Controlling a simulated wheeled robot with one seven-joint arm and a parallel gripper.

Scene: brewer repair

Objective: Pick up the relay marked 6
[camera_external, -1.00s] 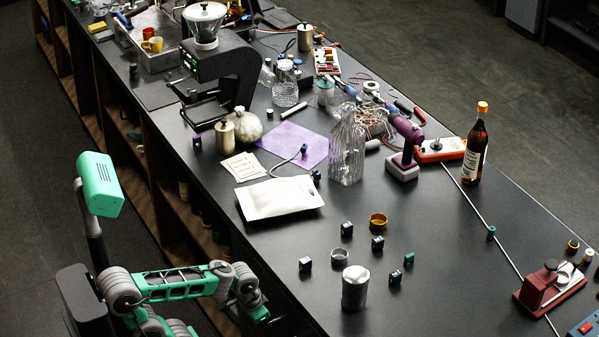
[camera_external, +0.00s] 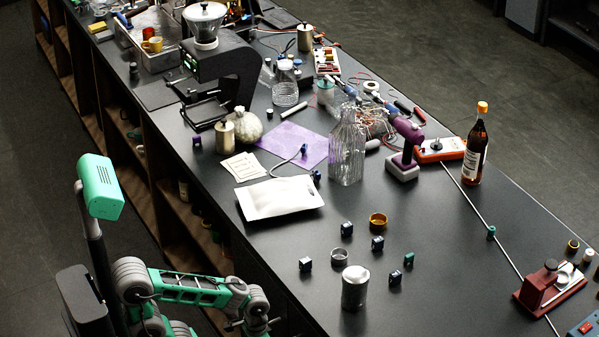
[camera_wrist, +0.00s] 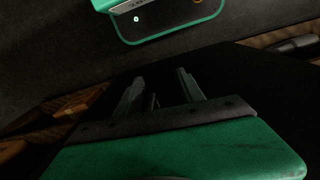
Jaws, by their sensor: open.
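Several small dark cube relays stand on the black bench's near part: a front-left relay (camera_external: 305,264), a back relay (camera_external: 347,229), a middle relay (camera_external: 377,243) and a right relay (camera_external: 395,278). Their markings are too small to read, so I cannot tell which is marked 6. My gripper shows in the wrist view (camera_wrist: 158,92) with two separate fingers, open and empty. In the external view my arm's end is low beside the bench's left edge, apart from the relays. No relay shows in the wrist view.
A metal can (camera_external: 355,288) and a grey ring (camera_external: 339,257) stand close to the relays. A brass ring (camera_external: 378,221) and a green piece (camera_external: 408,259) are also near. A white pouch (camera_external: 279,198) and glass bottle (camera_external: 346,150) stand farther back.

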